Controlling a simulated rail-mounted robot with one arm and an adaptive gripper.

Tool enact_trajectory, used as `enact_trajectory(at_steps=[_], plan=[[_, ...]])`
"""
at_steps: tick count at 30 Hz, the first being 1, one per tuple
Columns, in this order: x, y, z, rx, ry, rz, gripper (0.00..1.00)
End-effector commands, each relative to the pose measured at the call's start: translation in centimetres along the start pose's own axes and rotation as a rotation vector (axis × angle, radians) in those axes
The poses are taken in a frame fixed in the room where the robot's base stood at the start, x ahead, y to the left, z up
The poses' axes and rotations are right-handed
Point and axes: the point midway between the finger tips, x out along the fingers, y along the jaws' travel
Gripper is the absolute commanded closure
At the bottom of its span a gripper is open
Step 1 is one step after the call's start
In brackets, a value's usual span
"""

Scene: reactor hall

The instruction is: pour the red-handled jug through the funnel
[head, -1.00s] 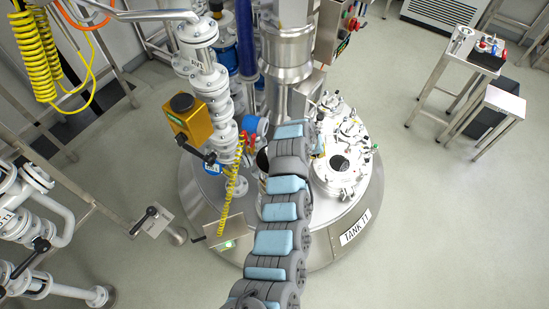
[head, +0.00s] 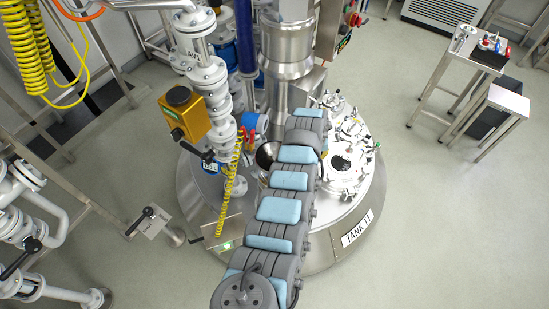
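A steel cone with a dark mouth, which looks like the funnel (head: 266,155), shows on the tank top just left of my arm. My arm reaches up from the bottom over the tank, and its far end covers part of the tank lid. My gripper is hidden behind the arm, so its fingers and anything in them cannot be seen. I cannot make out the red-handled jug. Small items with red and blue parts (head: 490,42) stand on the steel table at the upper right, too small to identify.
White pipework with a yellow actuator box (head: 184,112) rises close on the left. A steel table (head: 455,60) and lower stand (head: 508,100) are at upper right. Floor between is clear.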

Motion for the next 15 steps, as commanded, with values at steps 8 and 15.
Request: enact_trajectory(at_steps=[8, 15], plan=[[1.5, -0.2, -0.1, -0.005, -0.025, -0.038, 1.00], [2.2, -0.3, -0.1, -0.013, -0.044, -0.069, 1.00]])
